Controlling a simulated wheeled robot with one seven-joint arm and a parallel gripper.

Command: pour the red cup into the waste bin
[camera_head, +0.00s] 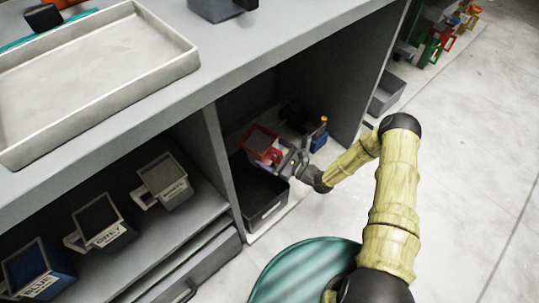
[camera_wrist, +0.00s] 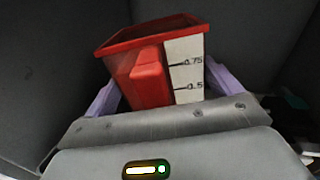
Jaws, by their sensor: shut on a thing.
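The red cup (camera_head: 261,146) is in the open lower compartment of the bench. In the wrist view, the red cup (camera_wrist: 150,75) shows its red handle and a white scale strip marked 0.75 and 0.5, with its rim at the top. My gripper (camera_head: 284,158) is shut on it, and in the wrist view a purple finger of my gripper (camera_wrist: 160,92) shows on each side. A dark open bin (camera_head: 268,214), which looks like the waste bin, stands below the cup in the head view. I cannot tell how far the cup is above it. The cup's contents are hidden.
A blue item (camera_head: 318,142) and dark clutter lie right of the cup in the compartment. Compartment walls are close around the gripper. Several labelled cups, including a grey one (camera_head: 103,222), stand on the left shelf. A tray (camera_head: 100,85) lies on the bench top.

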